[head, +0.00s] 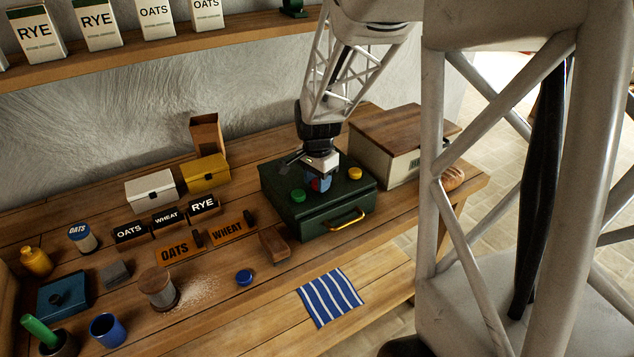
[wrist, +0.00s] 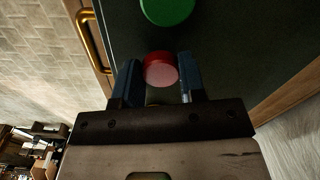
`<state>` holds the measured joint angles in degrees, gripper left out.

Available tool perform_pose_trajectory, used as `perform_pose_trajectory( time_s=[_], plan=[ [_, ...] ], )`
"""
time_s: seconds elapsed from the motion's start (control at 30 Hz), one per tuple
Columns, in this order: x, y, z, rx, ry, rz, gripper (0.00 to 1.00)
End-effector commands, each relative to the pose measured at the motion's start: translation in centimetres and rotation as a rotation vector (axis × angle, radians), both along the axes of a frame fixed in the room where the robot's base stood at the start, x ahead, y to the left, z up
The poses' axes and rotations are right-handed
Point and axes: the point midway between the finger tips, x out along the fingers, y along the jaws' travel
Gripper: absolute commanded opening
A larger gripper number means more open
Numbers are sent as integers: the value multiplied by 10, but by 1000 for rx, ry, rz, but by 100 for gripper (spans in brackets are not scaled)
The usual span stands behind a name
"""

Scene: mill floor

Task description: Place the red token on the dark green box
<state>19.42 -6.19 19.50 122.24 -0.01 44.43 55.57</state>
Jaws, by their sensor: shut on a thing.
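The dark green box (head: 329,217) with a brass handle stands on the wooden workbench, lid shut. A green token (head: 298,195) and a yellow token (head: 355,173) lie on its lid. The red token (wrist: 160,69) is between the blue fingers of my gripper (wrist: 157,82) in the wrist view, with the dark green lid behind it. In the head view my gripper (head: 319,182) is over the middle of the lid, between the green and yellow tokens, shut on the red token (head: 319,186). I cannot tell whether the red token touches the lid.
A cream box with a wooden lid (head: 385,158) stands close behind the green box at right. A blue token (head: 244,277), a brown block (head: 274,244) and a striped cloth (head: 330,298) lie in front. A yellow box (head: 206,174) and white box (head: 151,190) stand at left.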

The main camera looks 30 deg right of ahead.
Motion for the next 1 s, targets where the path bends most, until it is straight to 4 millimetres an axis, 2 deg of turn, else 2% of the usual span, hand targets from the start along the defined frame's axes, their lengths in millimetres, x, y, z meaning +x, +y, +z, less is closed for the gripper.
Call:
perform_pose_trajectory(
  time_s=[0.13,0.57,0.6,0.77,1.0],
  plan=[
    [0,0,-9,1,1,0,16],
    [0,0,-12,0,0,0,16],
    [0,0,-12,0,0,0,39],
    [0,0,-12,0,0,0,63],
    [0,0,-12,0,0,0,63]
  ],
)
